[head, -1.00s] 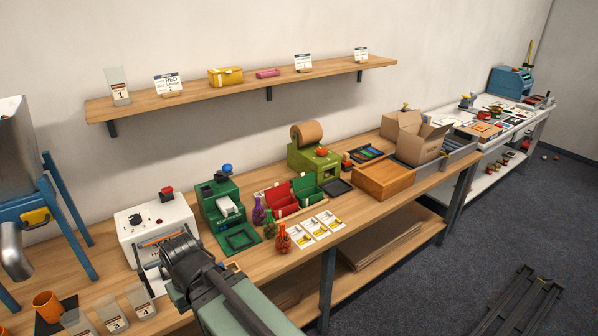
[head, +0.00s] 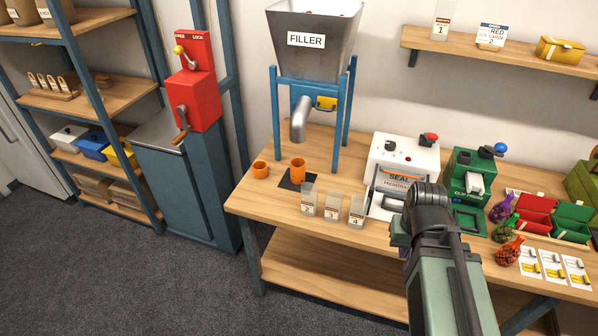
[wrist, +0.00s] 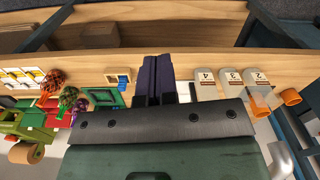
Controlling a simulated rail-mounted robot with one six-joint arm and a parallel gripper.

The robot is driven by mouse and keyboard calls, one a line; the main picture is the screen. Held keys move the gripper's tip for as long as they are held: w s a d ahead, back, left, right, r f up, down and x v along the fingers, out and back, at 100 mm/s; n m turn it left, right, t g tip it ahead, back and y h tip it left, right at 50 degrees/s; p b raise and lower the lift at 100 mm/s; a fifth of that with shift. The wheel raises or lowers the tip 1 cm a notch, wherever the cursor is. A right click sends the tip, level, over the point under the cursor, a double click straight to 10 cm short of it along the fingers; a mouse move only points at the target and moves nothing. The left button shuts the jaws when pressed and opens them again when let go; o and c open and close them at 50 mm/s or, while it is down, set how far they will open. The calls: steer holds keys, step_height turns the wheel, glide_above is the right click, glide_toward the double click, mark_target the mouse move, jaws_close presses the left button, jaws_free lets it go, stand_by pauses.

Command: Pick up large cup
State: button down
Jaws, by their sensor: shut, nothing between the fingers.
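Two orange cups show in the head view: the taller, larger cup (head: 298,171) stands upright on a dark mat (head: 290,184) below the filler spout, and a smaller cup (head: 261,170) stands to its left on the bench.
Clear numbered stands (head: 332,205) stand along the bench between the cups and my arm. The filler (head: 314,42) on blue legs rises behind the cups. The white heat sealer (head: 404,160) and green machine (head: 470,178) stand behind my arm.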

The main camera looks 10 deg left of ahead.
steer(key=shift+c, duration=0.8)
jaws_free()
